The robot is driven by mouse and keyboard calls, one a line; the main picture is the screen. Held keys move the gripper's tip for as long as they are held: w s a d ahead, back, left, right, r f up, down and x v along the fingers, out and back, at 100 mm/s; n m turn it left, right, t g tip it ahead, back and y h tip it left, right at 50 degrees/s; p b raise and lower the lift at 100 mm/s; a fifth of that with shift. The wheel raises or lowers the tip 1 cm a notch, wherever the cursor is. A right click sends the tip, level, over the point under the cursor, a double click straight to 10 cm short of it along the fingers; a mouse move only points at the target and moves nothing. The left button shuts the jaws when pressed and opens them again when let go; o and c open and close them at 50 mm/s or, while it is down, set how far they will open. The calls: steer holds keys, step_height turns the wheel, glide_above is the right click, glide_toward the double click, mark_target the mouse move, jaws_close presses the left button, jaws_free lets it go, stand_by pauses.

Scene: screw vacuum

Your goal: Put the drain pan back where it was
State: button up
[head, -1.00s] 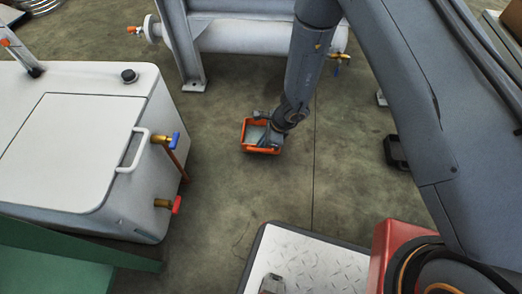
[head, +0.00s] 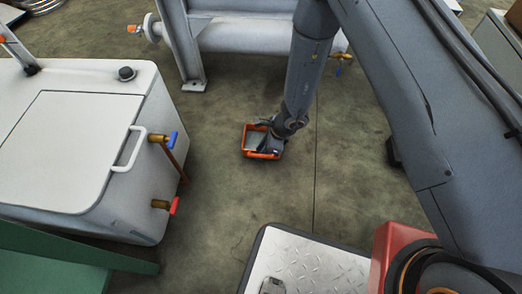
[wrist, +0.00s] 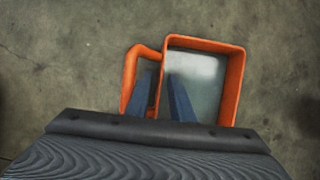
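The drain pan (head: 263,155) is a small orange-rimmed tray with a grey inside, low over the bare floor between the white machine and my platform. In the wrist view the drain pan (wrist: 237,85) has a bent orange handle bar on its left side. My gripper (wrist: 163,85) reaches down over that side. One blue-grey finger is inside the handle loop and the other is inside the pan, with the orange side wall between them. The fingers are close together and appear shut on it. In the head view my gripper (head: 266,142) partly hides the pan. Any gap beneath the pan is unclear.
The white machine (head: 70,150) with blue and red valve handles stands left. A grey steel frame (head: 195,60) with a horizontal cylinder (head: 245,35) and brass valve (head: 342,60) stands behind. A green surface (head: 50,265) is at lower left. Floor around the pan is clear.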

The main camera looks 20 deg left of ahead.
steer(key=p+v, duration=0.6)
steer(key=v, duration=0.6)
steer(key=s+a+r+n, duration=0.1)
steer(key=s+r+n, duration=0.15)
steer(key=r, duration=0.65)
steer(key=s+a+r+n, duration=0.15)
steer(key=r+n, duration=0.25)
steer(key=r, duration=0.5)
steer(key=s+a+r+n, duration=0.15)
steer(key=r+n, duration=0.25)
steer(key=r, duration=0.6)
steer(key=s+d+r+n+t+h, duration=0.1)
steer(key=s+d+r+n+h, duration=0.1)
steer(key=s+d+r+n, duration=0.9)
steer(key=s+d+r, duration=0.3)
steer(key=d+r, duration=0.1)
steer(key=shift+s+r+h, duration=0.15)
steer(key=shift+s+h, duration=0.15)
